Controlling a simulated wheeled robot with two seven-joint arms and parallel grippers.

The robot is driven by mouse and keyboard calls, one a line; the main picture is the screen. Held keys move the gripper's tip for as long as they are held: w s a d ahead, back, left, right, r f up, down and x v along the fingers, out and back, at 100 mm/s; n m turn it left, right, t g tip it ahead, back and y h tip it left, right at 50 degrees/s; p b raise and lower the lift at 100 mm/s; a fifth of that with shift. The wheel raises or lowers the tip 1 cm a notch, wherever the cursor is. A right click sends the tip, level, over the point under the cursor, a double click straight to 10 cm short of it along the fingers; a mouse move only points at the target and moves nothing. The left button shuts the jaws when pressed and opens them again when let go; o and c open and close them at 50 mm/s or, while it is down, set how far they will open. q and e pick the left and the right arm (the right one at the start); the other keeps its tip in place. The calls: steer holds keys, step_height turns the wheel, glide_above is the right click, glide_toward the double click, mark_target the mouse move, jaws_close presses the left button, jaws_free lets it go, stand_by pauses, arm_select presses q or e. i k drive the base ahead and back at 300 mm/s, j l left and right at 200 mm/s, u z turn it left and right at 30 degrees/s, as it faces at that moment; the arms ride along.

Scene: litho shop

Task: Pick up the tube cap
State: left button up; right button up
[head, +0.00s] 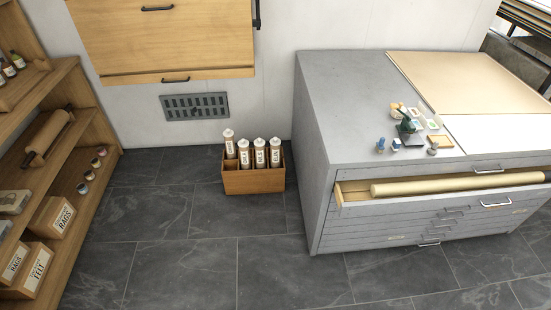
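I cannot make out a separate tube cap for certain. A long tan tube or roll (450,184) lies in the open top drawer (355,195) of the grey flat-file cabinet. Its left end is near the drawer's left side, and its right end reaches toward the right edge of the picture. Several white cartridge-like tubes (260,154) with light tops stand upright in a wooden crate (254,182) on the floor. Neither of my grippers is in view.
Small bottles, a green tool and little trays (411,127) sit on the cabinet top (345,100), beside pale sheets. A wooden shelf unit (85,140) with boxes and jars stands at the left. A wooden wall cabinet (160,35) hangs above. The tiled floor (190,260) in front is clear.

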mark_target(259, 142)
steer(key=i+j+z, duration=0.15)
steer(key=z, duration=0.3)
steer(key=i+j+z, duration=0.2)
steer(key=z, duration=0.3)
steer(key=i+j+z, duration=0.1)
steer(key=j+z, duration=0.55)
steer(key=z, duration=0.25)
steer(key=i+j, duration=0.05)
